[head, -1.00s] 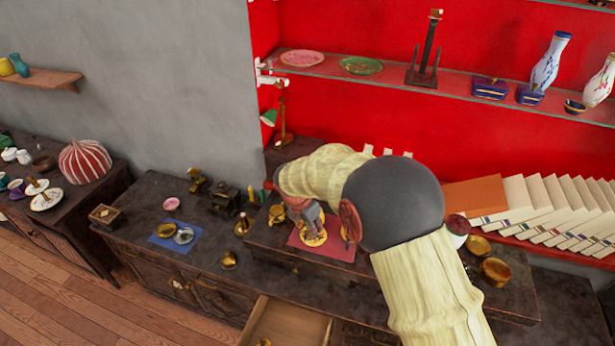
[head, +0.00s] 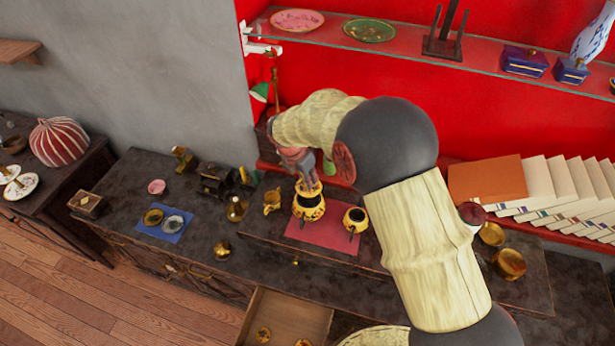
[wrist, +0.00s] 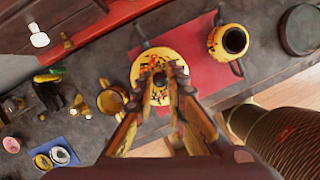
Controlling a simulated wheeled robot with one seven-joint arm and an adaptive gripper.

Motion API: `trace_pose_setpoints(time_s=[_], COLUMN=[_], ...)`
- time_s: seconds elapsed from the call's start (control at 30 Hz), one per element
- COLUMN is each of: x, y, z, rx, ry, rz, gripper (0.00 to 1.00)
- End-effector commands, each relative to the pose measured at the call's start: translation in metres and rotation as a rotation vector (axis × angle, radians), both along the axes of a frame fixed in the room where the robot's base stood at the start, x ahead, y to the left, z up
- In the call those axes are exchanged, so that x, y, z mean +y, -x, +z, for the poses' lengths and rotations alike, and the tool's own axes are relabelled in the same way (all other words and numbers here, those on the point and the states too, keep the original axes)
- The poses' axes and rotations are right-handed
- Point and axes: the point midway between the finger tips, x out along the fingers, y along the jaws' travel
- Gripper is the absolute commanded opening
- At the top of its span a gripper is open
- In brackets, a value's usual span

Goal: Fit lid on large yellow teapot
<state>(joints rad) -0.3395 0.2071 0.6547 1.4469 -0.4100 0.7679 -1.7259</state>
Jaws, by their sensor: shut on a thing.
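The large yellow teapot (head: 309,209), with dark decoration, stands on a red mat (head: 335,238) on the raised part of the cabinet top. Its dark mouth shows just below a yellow lid (head: 307,189). My gripper (head: 301,165) is shut on the lid and holds it over the teapot, seemingly with a small gap. In the wrist view, the lid (wrist: 151,63) is a yellow disc with a dark middle between my fingertips (wrist: 161,76). It hides most of the teapot there.
A smaller, lidless yellow pot (head: 355,218) stands close on the right. A yellow cup (head: 271,202) is at left. An open drawer (head: 290,315) juts out below. Brass pieces (head: 509,263) stand at right. A glass shelf (head: 400,52) is behind.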

Motion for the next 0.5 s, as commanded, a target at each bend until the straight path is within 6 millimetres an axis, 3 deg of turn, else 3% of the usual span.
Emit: trace_pose_setpoints(time_s=[0.5], x=[0.0], y=[0.0], z=[-0.04], rx=[0.0], ry=[0.0], rz=[0.0], gripper=[0.0])
